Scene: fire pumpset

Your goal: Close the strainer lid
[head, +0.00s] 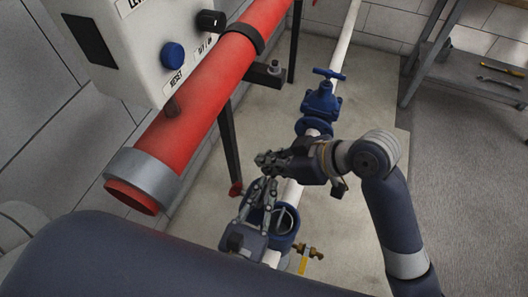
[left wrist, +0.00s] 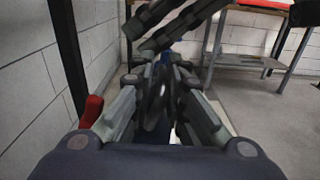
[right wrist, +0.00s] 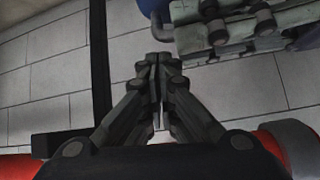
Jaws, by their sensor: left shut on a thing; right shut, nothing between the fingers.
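The blue strainer (head: 287,239) sits on the white pipe, low in the middle of the head view. A round opening with a pale inner ring shows at its top. My left gripper (head: 267,184) reaches up across the strainer's left side. In the left wrist view, its fingers (left wrist: 158,72) are shut on a dark, thin, rounded piece (left wrist: 154,107), which looks like the strainer lid edge-on. The fingers hide most of it. My right gripper (head: 264,160) is just above the left fingertips. In the right wrist view, its fingers (right wrist: 158,62) are shut and empty.
A blue valve (head: 321,99) stands farther up the white pipe. A large red pipe (head: 205,95) and a control box (head: 150,40) are at upper left. A black post (head: 231,150) stands left of the grippers. A brass fitting (head: 312,252) sits beside the strainer.

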